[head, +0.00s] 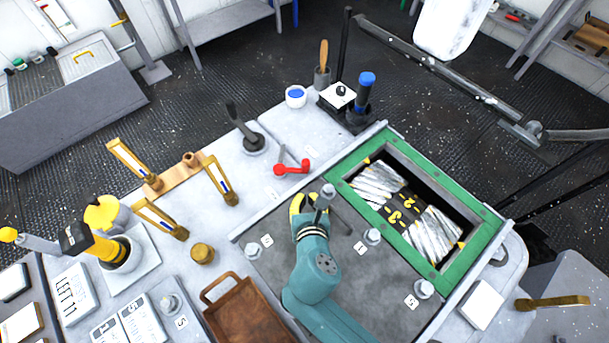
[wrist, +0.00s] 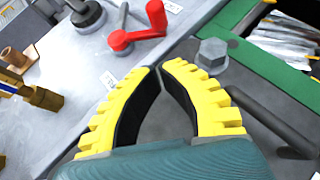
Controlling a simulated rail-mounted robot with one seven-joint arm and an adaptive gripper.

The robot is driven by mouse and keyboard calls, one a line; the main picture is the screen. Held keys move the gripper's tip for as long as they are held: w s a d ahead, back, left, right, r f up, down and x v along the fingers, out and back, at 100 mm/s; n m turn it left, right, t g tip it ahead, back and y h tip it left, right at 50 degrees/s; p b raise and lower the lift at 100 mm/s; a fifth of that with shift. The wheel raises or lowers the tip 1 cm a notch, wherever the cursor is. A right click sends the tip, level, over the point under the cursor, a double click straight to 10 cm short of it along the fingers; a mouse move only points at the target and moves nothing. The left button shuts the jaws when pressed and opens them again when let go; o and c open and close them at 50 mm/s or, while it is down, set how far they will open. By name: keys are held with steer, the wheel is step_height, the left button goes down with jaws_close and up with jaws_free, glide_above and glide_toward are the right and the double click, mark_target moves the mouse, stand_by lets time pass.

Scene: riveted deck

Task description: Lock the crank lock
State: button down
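A red crank (head: 292,167) with a rounded knob lies on the pale worktop, and I take it to be the crank lock. In the wrist view the red crank (wrist: 140,30) is at the top, beyond my fingertips. My gripper (head: 303,200) has yellow ribbed fingers and is over the dark plate's far edge, apart from the red crank. In the wrist view the fingertips of my gripper (wrist: 158,70) come together, with nothing seen between them. A grey bolt head (wrist: 212,55) with a dark bar stands just right of the fingers.
A green-framed opening (head: 353,178) holding silvery bundles is at the right. Yellow-handled levers (head: 220,180) stand to the left, and a brown tray (head: 245,315) is at the front.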

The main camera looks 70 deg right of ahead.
mark_target(304, 171)
steer(key=x, duration=0.2)
steer(key=r+x, duration=0.1)
steer(key=x, duration=0.2)
steer(key=d+x, duration=0.1)
steer(key=x, duration=0.2)
steer(key=shift+w+d+r, duration=0.15)
steer(key=shift+w+r, duration=0.1)
steer(key=shift+w, duration=0.1)
steer(key=shift+d, duration=0.1)
